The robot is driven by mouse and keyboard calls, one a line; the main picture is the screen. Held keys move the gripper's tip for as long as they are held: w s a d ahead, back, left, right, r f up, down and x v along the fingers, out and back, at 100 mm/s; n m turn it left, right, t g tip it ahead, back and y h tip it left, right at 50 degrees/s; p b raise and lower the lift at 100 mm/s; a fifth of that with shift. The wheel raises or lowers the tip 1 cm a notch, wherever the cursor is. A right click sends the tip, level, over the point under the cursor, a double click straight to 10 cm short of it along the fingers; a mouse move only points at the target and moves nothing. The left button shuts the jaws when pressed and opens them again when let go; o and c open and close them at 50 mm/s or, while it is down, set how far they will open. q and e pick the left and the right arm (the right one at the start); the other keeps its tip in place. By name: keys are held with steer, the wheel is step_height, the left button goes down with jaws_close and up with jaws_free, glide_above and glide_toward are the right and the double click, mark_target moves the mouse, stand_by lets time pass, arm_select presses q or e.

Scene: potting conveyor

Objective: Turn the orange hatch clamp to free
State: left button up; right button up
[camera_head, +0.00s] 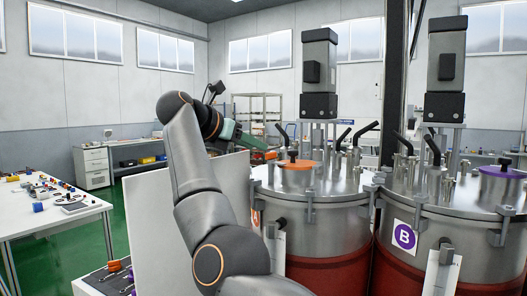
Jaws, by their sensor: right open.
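The orange hatch (297,165) is a round orange lid with a dark knob, on top of the steel tank at centre right. A small orange piece (271,155) shows just left of it, at the tip of my right gripper. I cannot tell whether this is the clamp, or whether the gripper touches it. My right gripper (260,146) is open, reaching in from the left at about lid height. Its fingers are small and partly merge with the background. The clamp's position cannot be read clearly. My left gripper is not in view.
Black handles (365,131) and steel fittings rise from the tank lid. A second tank with a purple B label (404,237) and purple hatch (502,172) stands at right. A white panel (152,232) stands left of the tanks. A white table (62,222) with small parts is far left.

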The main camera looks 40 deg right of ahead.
steer(key=w+v, duration=0.1)
steer(key=v, duration=0.5)
steer(key=shift+s, duration=0.5)
steer(key=shift+o, duration=1)
steer(key=shift+f, duration=0.2)
steer(key=n+t+h+b, duration=0.2)
steer(key=n+t+b, duration=0.35)
steer(key=b, duration=0.75)
glide_toward(268, 154)
steer(key=shift+m+t, duration=0.55)
steer(key=shift+t, duration=0.2)
steer(key=p+x, duration=0.1)
steer(key=x, duration=0.2)
steer(key=p+x, duration=0.1)
steer(key=x, duration=0.3)
steer(key=p+x, duration=0.1)
steer(key=x, duration=0.3)
steer(key=shift+s+d+f, duration=0.2)
steer(key=shift+s+d, duration=0.1)
steer(key=shift+s, duration=0.05)
steer(key=shift+w+d+f, duration=0.1)
steer(key=shift+w+d, duration=0.15)
steer(key=shift+d, duration=0.05)
